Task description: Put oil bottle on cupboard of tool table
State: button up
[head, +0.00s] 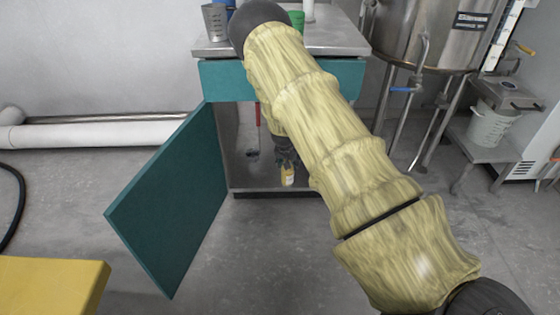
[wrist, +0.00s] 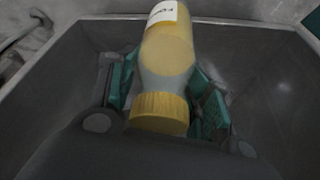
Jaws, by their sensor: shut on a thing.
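The oil bottle (wrist: 168,50) is yellow with a white label and a ribbed yellow cap. My gripper (wrist: 165,95) is shut on it near the cap end, with a green-padded finger on each side. In the head view the bottle (head: 288,175) shows small and upright inside the open cupboard (head: 250,183) of the tool table (head: 335,38), near the cupboard floor. My gripper (head: 285,152) is just above it, partly hidden by my arm. I cannot tell if the bottle touches the cupboard floor.
The teal cupboard door (head: 170,205) stands open to the left. A teal drawer front (head: 228,82) is above the opening. A red-handled tool (head: 257,113) is inside. A steel tank (head: 435,35) stands right. A yellow surface (head: 50,285) is at the front left.

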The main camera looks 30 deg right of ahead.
jog(key=w+d+f+b, duration=0.2)
jog(key=w+d+b, duration=0.2)
jog(key=w, duration=0.4)
jog(key=w+d+f+b, duration=0.3)
jog(key=w+b, duration=0.2)
jog(key=w, duration=0.4)
jog(key=shift+d+m+b, duration=0.3)
jog(key=shift+d+b, duration=0.05)
jog(key=shift+w+f+b, duration=0.1)
jog(key=shift+f+b, duration=1.15)
jog(key=shift+f, duration=0.4)
jog(key=shift+f, duration=0.15)
jog(key=o, duration=1.2)
jog(key=shift+c, duration=0.2)
